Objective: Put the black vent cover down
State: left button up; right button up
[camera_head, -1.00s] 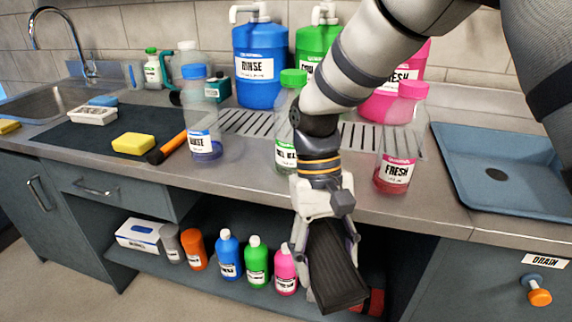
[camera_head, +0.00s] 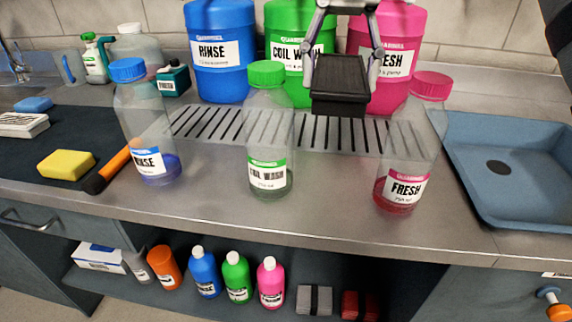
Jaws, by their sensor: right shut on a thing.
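The black vent cover (camera_head: 340,84) is a dark, box-like piece with a ribbed face. My right gripper (camera_head: 340,58) comes in from the top of the view and is shut on it, with a finger on each side. The cover is held in front of the green and pink jugs, over the back of the counter (camera_head: 330,215) near the slotted drain grille (camera_head: 205,128). I cannot tell whether it touches anything below. My left gripper is not in view.
Clear bottles with blue (camera_head: 148,130), green (camera_head: 268,125) and pink (camera_head: 408,150) caps stand along the counter. Blue (camera_head: 220,50), green (camera_head: 291,55) and pink (camera_head: 392,50) jugs stand behind. A blue basin (camera_head: 515,170) is at right. Bare counter lies between the front bottles.

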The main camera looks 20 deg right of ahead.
aim_at(326, 195)
notch_tip(326, 195, down, 18)
jog(key=shift+s+a+r, duration=0.15)
jog(key=o, duration=1.2)
